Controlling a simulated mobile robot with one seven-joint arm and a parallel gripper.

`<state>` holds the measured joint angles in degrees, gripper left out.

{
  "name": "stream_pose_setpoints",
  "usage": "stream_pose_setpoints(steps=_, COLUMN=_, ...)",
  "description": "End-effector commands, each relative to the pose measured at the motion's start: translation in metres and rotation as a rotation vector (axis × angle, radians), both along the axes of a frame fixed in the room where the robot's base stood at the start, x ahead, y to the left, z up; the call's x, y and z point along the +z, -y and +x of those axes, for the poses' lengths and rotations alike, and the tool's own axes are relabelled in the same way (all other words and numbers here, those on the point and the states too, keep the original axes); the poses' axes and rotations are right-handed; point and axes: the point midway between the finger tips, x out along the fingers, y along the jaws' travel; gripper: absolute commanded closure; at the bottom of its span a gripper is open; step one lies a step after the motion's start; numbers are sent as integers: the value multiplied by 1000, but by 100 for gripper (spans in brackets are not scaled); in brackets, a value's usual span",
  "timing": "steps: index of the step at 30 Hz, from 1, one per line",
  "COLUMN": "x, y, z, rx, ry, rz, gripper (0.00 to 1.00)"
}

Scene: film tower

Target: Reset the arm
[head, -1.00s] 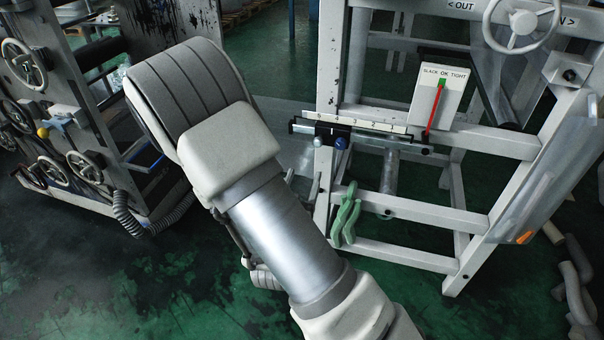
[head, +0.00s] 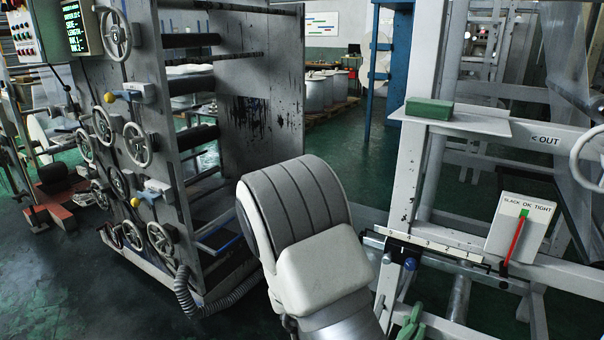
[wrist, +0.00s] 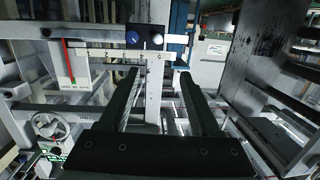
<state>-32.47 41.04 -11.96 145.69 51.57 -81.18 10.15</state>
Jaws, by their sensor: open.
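My gripper (wrist: 163,88) shows in the wrist view as two dark fingers set apart with nothing between them. Beyond the fingers in the wrist view, a numbered scale rail (wrist: 115,52) and a blue knob (wrist: 131,39) appear upside down. They also show in the head view as the rail (head: 425,246) and the knob (head: 410,264).
A roller machine with handwheels (head: 117,34) stands at left. At right, a white frame carries a SLACK OK TIGHT gauge (head: 520,228) with a red pointer, and a shelf with a green block (head: 429,109). Green floor (head: 330,140) lies open between them.

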Motion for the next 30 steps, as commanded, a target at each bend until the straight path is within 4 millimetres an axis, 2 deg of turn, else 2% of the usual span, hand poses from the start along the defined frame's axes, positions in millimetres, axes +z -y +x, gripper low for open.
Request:
stream_pose_setpoints(steps=1, x=10, y=-1, z=5, rx=1, ry=-19, rz=60, gripper=36)
stream_pose_setpoints(steps=5, x=24, y=-12, z=15, rx=38, ry=-108, rz=221, gripper=36)
stream_pose_setpoints(steps=9, x=46, y=-30, z=21, rx=109, ry=-205, rz=362, gripper=36)
stream_pose_setpoints(steps=16, x=100, y=-59, z=12, rx=265, ry=-356, rz=501, gripper=36)
stream_pose_setpoints(steps=23, x=163, y=-74, z=-24, rx=422, ry=-507, rz=522, gripper=36)
stream_pose_setpoints(steps=30, x=221, y=-67, z=-85, rx=526, ry=-673, rz=442, gripper=36)
